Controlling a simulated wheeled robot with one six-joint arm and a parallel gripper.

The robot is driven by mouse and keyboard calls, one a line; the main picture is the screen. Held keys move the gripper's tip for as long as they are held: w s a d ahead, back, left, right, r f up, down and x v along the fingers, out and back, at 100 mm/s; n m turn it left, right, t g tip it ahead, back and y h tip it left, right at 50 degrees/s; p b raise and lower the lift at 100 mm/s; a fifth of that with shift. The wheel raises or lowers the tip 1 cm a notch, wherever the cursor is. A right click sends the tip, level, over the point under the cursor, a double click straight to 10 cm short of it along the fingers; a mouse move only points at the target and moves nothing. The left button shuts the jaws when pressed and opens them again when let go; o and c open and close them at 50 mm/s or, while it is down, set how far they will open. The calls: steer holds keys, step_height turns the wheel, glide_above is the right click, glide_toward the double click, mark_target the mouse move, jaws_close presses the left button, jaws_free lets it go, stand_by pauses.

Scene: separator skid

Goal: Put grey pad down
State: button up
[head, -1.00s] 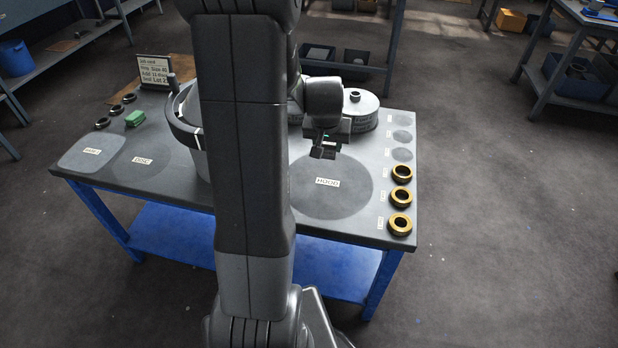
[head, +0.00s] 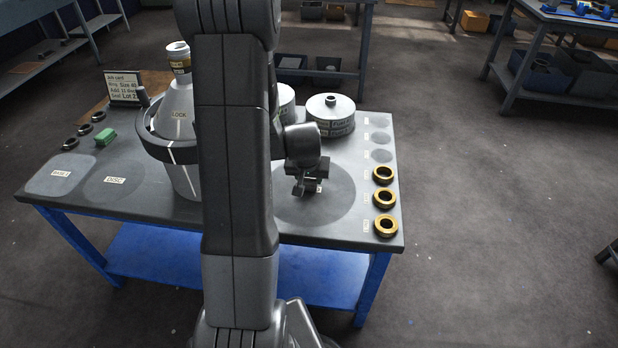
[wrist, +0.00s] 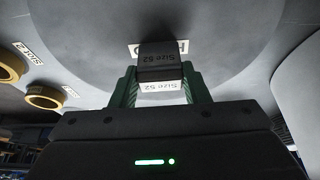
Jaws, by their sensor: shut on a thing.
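My gripper (head: 306,188) hangs over the dark round hood spot on the table (head: 338,194). In the wrist view, its green fingers (wrist: 160,84) are shut on the grey pad (wrist: 158,56), a small dark block marked "Size 52". The pad is over the round spot and partly covers its white label. I cannot tell whether the pad touches the table top. In the head view, the pad is too small and dark to make out clearly within the jaws.
Several brass rings (head: 385,199) line the table's right edge. A grey drum (head: 331,115) stands behind my gripper. A cone-shaped hood with a dark ring (head: 180,125) stands left of my arm.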

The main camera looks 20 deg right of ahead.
steer(key=shift+f+b, duration=0.2)
steer(key=shift+b, duration=0.1)
steer(key=o, duration=1.3)
steer(key=shift+r, duration=0.1)
steer(key=shift+c, duration=0.2)
